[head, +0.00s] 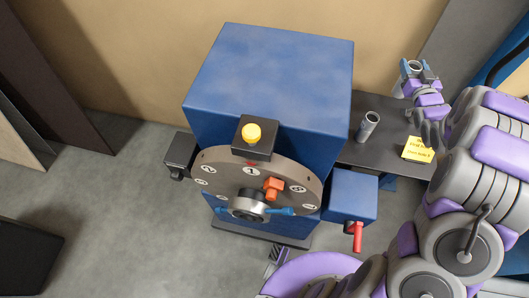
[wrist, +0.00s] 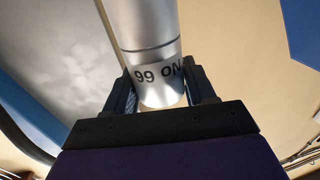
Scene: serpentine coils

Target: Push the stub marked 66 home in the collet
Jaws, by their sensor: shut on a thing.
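My gripper (head: 417,75) is at the upper right in the head view, over the dark side table. It is shut on a silver metal stub (wrist: 147,35). In the wrist view the stub stands between both fingers, and its band reads "99 ON" as pictured, or "NO 66" turned over. In the head view only its grey open end (head: 414,65) shows clearly. The collet (head: 249,205) is a dark-bored metal ring low on the machine's round faceplate, well to the left of my gripper. Nothing is seen in its bore.
The blue machine (head: 265,80) carries a numbered faceplate, an orange block (head: 273,187), a blue lever (head: 282,211), a yellow button (head: 252,133) and a red handle (head: 357,237).

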